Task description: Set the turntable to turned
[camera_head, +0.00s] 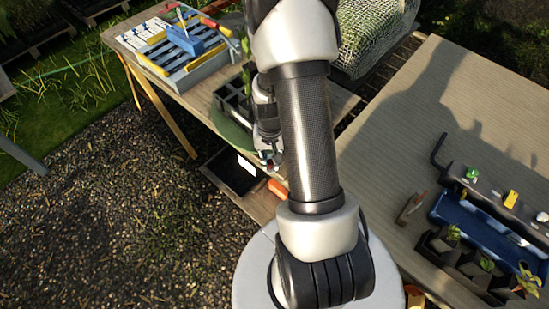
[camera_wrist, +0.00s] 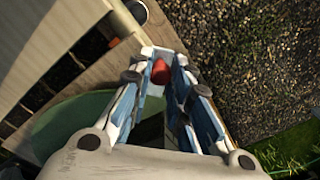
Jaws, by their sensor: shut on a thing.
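The turntable (camera_head: 231,132) is a green disc on the wooden table at the back, with a dark pot tray (camera_head: 232,104) on it; my arm hides its right part. In the wrist view the green disc (camera_wrist: 70,122) lies at the lower left, partly behind my gripper. My gripper (camera_head: 270,161) is at the disc's near right edge. In the wrist view my gripper (camera_wrist: 165,65) is shut on a red knob (camera_wrist: 160,72) between its fingertips. How the knob joins the disc is hidden.
A grey crate (camera_head: 190,68) with blue and yellow parts stands at the table's far left. A black tray (camera_head: 234,172) lies below the table edge. At right, another table (camera_head: 455,105) holds a blue tray (camera_head: 450,208) and potted seedlings (camera_head: 470,262). Gravel at left is open.

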